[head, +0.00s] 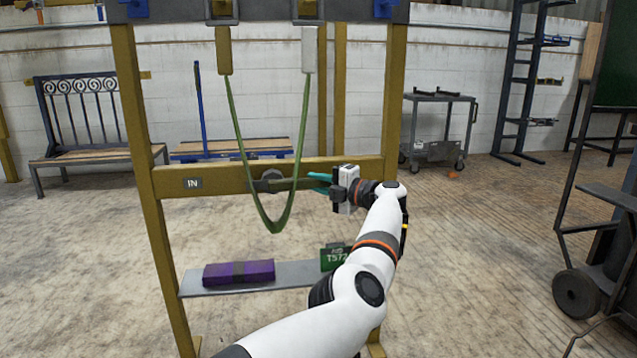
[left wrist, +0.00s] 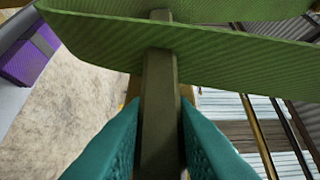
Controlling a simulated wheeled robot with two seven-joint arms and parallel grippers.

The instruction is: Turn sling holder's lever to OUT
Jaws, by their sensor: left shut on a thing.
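The sling holder's lever (head: 302,184) is a dark bar on a round hub (head: 272,175) on the yellow crossbar. It lies roughly level, pointing right from the hub. My left gripper (head: 319,182), with teal fingers, is shut on its right part. In the left wrist view the lever (left wrist: 160,105) runs between the two fingers. A green sling (head: 238,125) hangs in a loop past the hub; in the left wrist view the sling (left wrist: 215,62) crosses the lever beyond the fingers. An IN plate (head: 193,183) is at the crossbar's left. No OUT plate shows. My right gripper is not in view.
Yellow posts (head: 150,180) stand at either side. A bench (head: 90,125) and a cart (head: 437,130) are behind.

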